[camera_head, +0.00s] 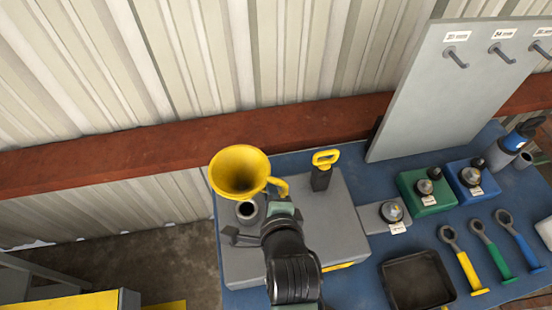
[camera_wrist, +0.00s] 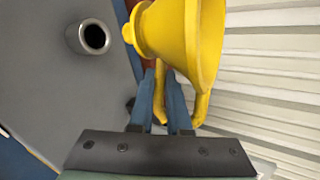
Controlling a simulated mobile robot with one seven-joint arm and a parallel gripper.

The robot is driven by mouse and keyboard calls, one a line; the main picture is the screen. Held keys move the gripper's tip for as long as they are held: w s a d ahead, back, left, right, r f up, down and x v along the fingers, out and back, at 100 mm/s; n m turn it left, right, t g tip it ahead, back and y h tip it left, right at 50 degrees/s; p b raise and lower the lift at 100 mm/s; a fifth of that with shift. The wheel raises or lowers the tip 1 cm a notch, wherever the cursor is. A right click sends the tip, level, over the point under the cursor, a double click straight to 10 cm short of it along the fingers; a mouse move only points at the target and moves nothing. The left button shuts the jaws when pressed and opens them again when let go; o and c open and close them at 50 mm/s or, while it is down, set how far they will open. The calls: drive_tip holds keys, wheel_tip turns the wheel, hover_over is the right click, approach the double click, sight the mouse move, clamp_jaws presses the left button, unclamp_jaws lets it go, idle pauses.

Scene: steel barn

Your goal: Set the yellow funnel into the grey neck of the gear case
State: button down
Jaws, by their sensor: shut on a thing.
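The yellow funnel (camera_head: 239,170) is held up with its wide mouth upward, near the far left corner of the grey gear case (camera_head: 340,225). My gripper (camera_head: 277,196) is shut on the funnel's handle. In the wrist view the blue fingers of my gripper (camera_wrist: 168,95) close around the handle, and the funnel (camera_wrist: 190,35) is beside them. The grey neck (camera_head: 248,210) rises from the case top, just below the funnel in the head view. In the wrist view the open neck (camera_wrist: 90,37) is empty and apart from the funnel's spout.
A yellow-handled dipstick (camera_head: 324,168) stands on the case, right of the funnel. Green (camera_head: 428,190) and blue (camera_head: 473,180) blocks, a black tray (camera_head: 416,280) and several ring-ended tools lie to the right on the blue bench (camera_head: 380,255). A grey board (camera_head: 445,90) stands behind.

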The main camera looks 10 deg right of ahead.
drive_tip(key=shift+w, duration=0.2)
drive_tip(key=shift+s+a+f+b, duration=0.15)
drive_tip(key=shift+s+f+b, duration=0.25)
drive_tip(key=shift+b, duration=0.25)
wheel_tip(320, 180, down, 4)
drive_tip(key=b, duration=0.3)
drive_tip(key=shift+r+b, duration=0.25)
drive_tip(key=shift+b, duration=0.05)
drive_tip(key=shift+w, duration=0.1)
drive_tip(key=shift+f, duration=0.25)
drive_tip(key=shift+f+b, duration=1.75)
drive_tip(key=shift+f, duration=0.75)
drive_tip(key=c, duration=0.8)
unclamp_jaws()
